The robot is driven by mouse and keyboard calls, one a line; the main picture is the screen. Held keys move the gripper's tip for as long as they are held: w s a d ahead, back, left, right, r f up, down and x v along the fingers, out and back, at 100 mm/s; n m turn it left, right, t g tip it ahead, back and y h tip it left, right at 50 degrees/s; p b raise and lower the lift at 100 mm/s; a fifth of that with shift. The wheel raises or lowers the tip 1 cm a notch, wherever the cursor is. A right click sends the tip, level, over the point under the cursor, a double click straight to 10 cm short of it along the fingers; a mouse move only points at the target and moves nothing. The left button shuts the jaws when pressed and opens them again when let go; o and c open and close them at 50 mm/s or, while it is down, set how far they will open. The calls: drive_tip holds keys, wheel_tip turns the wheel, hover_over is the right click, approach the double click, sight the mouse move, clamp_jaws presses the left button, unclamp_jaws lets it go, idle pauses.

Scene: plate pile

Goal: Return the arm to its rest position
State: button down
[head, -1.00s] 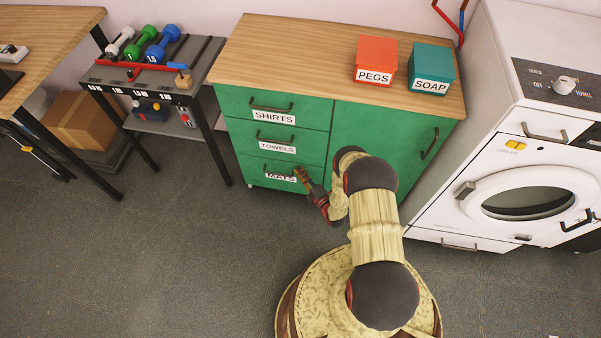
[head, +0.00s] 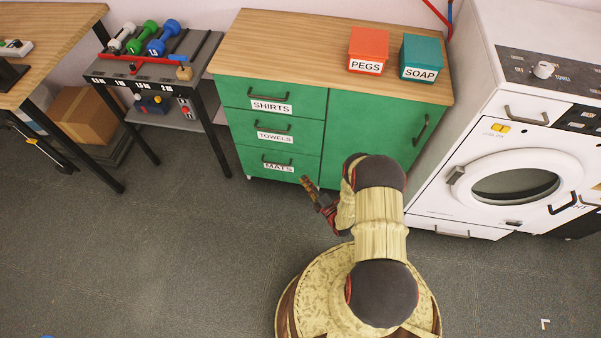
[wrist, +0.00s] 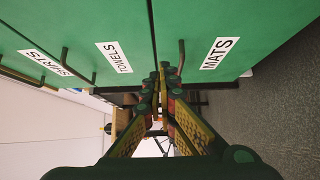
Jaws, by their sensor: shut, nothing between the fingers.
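My gripper (head: 307,186) is shut and empty, in front of the green cabinet (head: 385,130) near its lowest drawer, labelled MATS (head: 279,166). In the head view its fingertips are a little right of and below that drawer's handle. In the wrist view my gripper (wrist: 166,72) points at the drawer fronts, with its fingertips beside the handle of the MATS drawer (wrist: 225,50). I cannot tell whether they touch it. My arm is folded close above my round base. All the drawers look closed.
A white washing machine (head: 440,190) stands right of the cabinet. A dumbbell rack (head: 195,95) and a wooden table (head: 50,30) are at the left. An orange PEGS box (head: 368,48) and a teal SOAP box (head: 426,58) sit on the cabinet. The grey floor (head: 180,250) at left is clear.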

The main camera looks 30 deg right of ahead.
drive_tip(key=shift+s+d+f, duration=0.1)
drive_tip(key=shift+s+d, duration=0.05)
drive_tip(key=shift+s, duration=0.85)
